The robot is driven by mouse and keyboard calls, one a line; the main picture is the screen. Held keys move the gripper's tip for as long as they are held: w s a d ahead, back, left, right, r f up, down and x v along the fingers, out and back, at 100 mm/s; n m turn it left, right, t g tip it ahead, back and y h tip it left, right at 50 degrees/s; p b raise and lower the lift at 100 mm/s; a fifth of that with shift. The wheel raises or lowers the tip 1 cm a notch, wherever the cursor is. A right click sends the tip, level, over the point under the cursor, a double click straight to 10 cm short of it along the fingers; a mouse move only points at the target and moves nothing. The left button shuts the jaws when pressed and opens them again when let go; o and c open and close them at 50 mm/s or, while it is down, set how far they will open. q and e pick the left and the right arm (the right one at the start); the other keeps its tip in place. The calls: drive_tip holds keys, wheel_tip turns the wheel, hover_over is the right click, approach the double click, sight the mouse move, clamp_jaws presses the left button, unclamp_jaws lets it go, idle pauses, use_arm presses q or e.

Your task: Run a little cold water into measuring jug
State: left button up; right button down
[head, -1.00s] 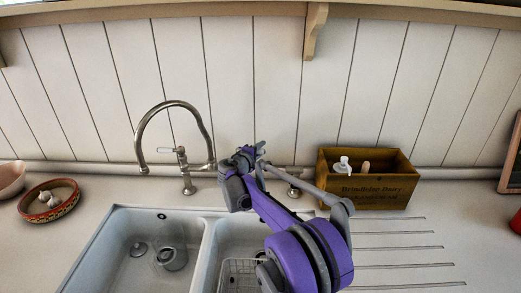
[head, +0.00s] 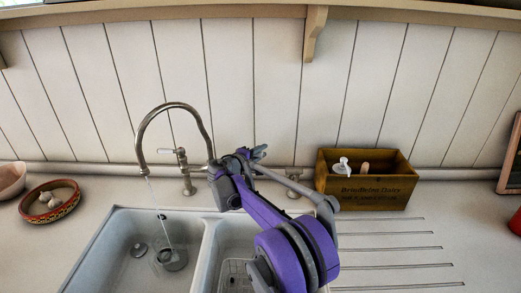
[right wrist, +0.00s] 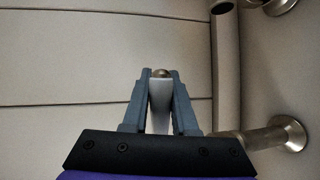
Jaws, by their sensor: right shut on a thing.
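The clear measuring jug (head: 172,259) stands in the left sink basin, below the spout. A thin stream of water (head: 158,212) falls from the arched metal tap (head: 172,106) to the jug; the water level inside is too faint to tell. My right gripper (head: 252,153) is at the tap's right side, its fingertips small in the head view. In the right wrist view, my right gripper (right wrist: 160,82) is shut on a white tap lever (right wrist: 160,106) with a brass-coloured end. The other white lever (head: 172,151) shows free on the left.
The right basin holds a wire rack (head: 236,272), partly behind my right arm. A wooden box (head: 366,190) with a pump bottle (head: 343,164) stands at the back right. A patterned bowl (head: 49,202) is on the left counter. The grooved drainer (head: 400,248) is clear.

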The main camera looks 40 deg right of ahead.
drive_tip(key=shift+s+a+f+m+g+h, duration=0.15)
drive_tip(key=shift+s+a+m+g+h, duration=0.2)
drive_tip(key=shift+m+g, duration=0.45)
drive_tip(key=c, duration=0.7)
unclamp_jaws()
drive_tip(key=shift+d, duration=0.1)
drive_tip(key=shift+c, duration=0.2)
drive_tip(key=v, duration=1.1)
drive_tip(key=shift+b, duration=0.4)
drive_tip(key=shift+w+d, duration=0.1)
